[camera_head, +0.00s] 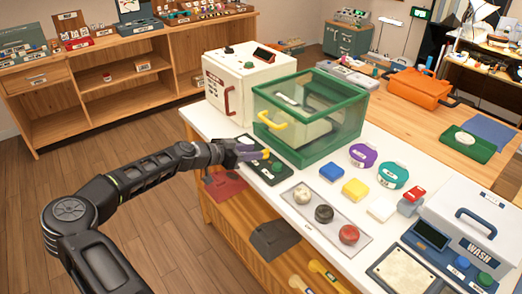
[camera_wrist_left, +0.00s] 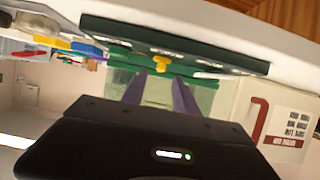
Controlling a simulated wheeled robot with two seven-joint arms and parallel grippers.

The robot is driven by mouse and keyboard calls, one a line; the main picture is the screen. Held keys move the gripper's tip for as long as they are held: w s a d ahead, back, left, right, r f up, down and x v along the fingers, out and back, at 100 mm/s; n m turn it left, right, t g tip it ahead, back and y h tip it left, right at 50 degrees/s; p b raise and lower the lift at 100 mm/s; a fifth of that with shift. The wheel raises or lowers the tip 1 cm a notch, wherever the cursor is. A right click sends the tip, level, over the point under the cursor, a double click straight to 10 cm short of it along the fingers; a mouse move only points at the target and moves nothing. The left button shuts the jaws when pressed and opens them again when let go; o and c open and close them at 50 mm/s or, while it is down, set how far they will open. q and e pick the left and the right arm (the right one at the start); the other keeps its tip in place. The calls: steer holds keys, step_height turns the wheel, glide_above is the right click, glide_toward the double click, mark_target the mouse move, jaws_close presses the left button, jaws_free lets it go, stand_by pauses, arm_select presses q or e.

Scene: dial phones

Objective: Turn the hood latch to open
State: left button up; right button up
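The hood (camera_head: 310,118) is a clear box with a green frame and a yellow handle, and it looks lowered on the white counter. A dark green panel (camera_head: 268,173) with pale markings lies in front of it and also shows in the left wrist view (camera_wrist_left: 115,29). A small yellow latch knob (camera_head: 266,154) sits on the panel. My left gripper (camera_head: 254,153) has purple fingers pointing at the knob. In the left wrist view the fingers (camera_wrist_left: 160,78) are apart, with the yellow knob (camera_wrist_left: 162,64) between or just beyond their tips. Contact cannot be told. My right gripper is out of view.
A white machine (camera_head: 243,85) with a red handle stands left of the hood. A grey tray (camera_head: 325,222) with three round knobs lies right of the panel. Purple and teal round pieces and coloured blocks lie farther right, near the WASH box (camera_head: 470,225).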

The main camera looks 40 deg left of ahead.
mark_target(264, 150)
arm_select(q)
steer(key=x, duration=0.4)
steer(key=shift+w+p, duration=0.2)
steer(key=shift+p, duration=0.1)
steer(key=shift+f, duration=0.1)
steer(key=shift+c, duration=0.4)
jaws_close()
